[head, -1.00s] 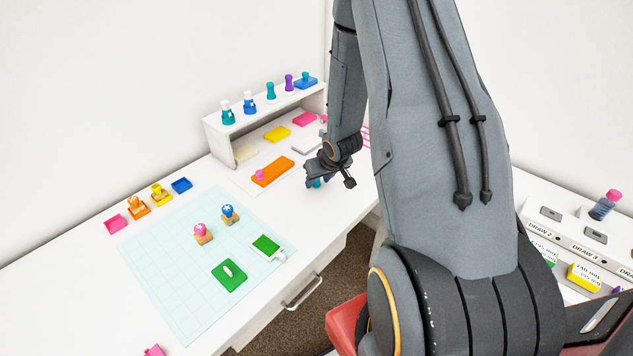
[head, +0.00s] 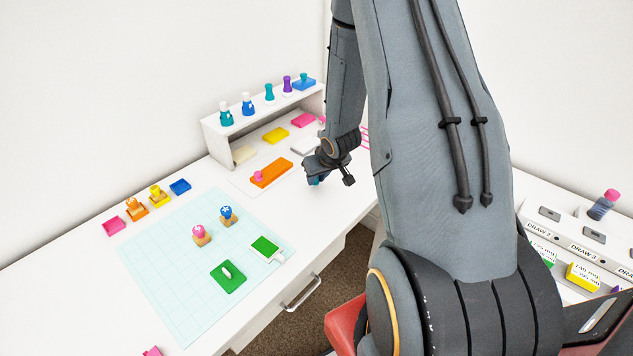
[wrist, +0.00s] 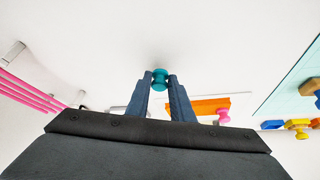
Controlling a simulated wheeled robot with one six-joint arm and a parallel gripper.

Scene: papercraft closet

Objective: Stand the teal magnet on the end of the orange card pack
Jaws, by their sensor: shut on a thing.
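The teal magnet (wrist: 160,79) is a small spool-shaped piece between my gripper's fingertips in the wrist view. My gripper (wrist: 161,80) is shut on it. In the head view my gripper (head: 316,180) is low over the white desk, right of the orange card pack, and mostly hides the magnet. I cannot tell whether the magnet touches the desk. The orange card pack (head: 272,173) lies flat, with a pink magnet (head: 258,176) standing on its left end. The pack (wrist: 208,106) and pink magnet (wrist: 222,116) also show right of the fingers in the wrist view.
A gridded mat (head: 190,285) with stamps and a green pad (head: 228,276) lies left. The desk in front of the orange pack is clear.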

